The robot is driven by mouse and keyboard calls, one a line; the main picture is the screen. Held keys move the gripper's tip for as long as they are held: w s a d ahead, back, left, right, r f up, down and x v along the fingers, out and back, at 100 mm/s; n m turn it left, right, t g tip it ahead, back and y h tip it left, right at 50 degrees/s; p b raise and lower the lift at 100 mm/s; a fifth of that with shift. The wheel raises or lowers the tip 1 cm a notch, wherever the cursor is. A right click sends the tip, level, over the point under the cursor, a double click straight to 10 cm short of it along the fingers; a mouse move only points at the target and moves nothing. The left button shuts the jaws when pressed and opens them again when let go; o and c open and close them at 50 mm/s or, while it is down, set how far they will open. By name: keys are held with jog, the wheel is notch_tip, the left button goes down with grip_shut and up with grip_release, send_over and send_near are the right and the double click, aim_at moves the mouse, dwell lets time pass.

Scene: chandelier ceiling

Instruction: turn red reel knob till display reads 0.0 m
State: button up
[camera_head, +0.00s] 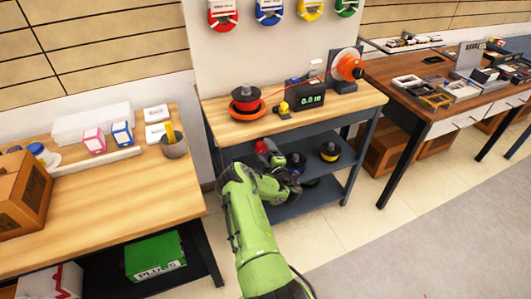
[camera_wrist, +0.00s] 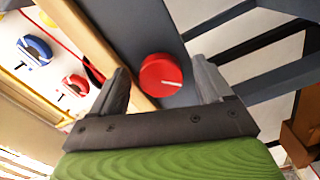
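The red knob (camera_wrist: 160,75) is round, with a white pointer line toward the right, on a dark grey surface in the wrist view. My gripper (camera_wrist: 162,82) is open, one finger on each side of the knob, with visible gaps to both. In the head view my gripper (camera_head: 268,160) is in front of the bench's front edge, and a bit of red (camera_head: 262,146) shows beside it. The black display (camera_head: 309,100) on the bench has green digits that appear to read 0.0 m, though they are small. An orange reel (camera_head: 350,67) stands to its right.
A spool on an orange base (camera_head: 247,103) and a small yellow item (camera_head: 284,109) stand on the bench. A wooden table (camera_head: 100,190) is at left, a brown one (camera_head: 408,70) at right. Floor is clear at front right.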

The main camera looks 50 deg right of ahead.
jog(key=p+v, duration=1.5)
jog(key=shift+s+a, duration=0.2)
jog(key=shift+s, duration=0.1)
dwell(0.4)
